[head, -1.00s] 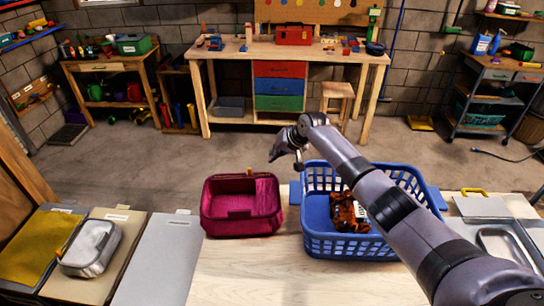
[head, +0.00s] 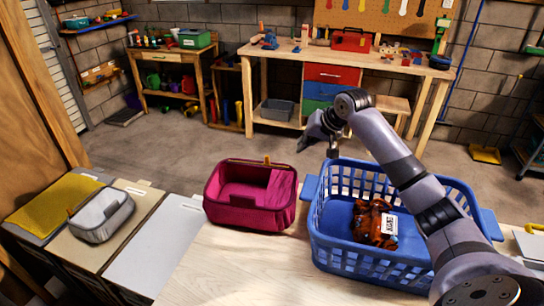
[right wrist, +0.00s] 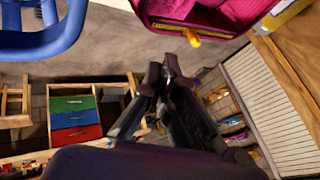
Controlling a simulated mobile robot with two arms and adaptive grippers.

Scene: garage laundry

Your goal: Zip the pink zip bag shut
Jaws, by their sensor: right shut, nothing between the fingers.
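The pink zip bag (head: 250,198) stands on the light wooden table, its top open and its inside showing. Its orange zip pull (head: 267,160) stands up at the far rim, right of the middle. In the right wrist view the bag (right wrist: 215,14) is at the top edge, partly cut off, with the pull (right wrist: 192,37) pointing towards the fingers. My right gripper (head: 317,134) is in the air, right of the bag and beyond it, apart from the pull. Its fingers (right wrist: 168,70) are shut and empty. My left gripper is not in view.
A blue basket (head: 335,238) holding a brown tagged item (head: 374,222) stands right of the bag, beneath my right arm. A grey pouch (head: 101,217) lies on a tan panel at the left. Bare tabletop (head: 235,270) lies in front of the bag.

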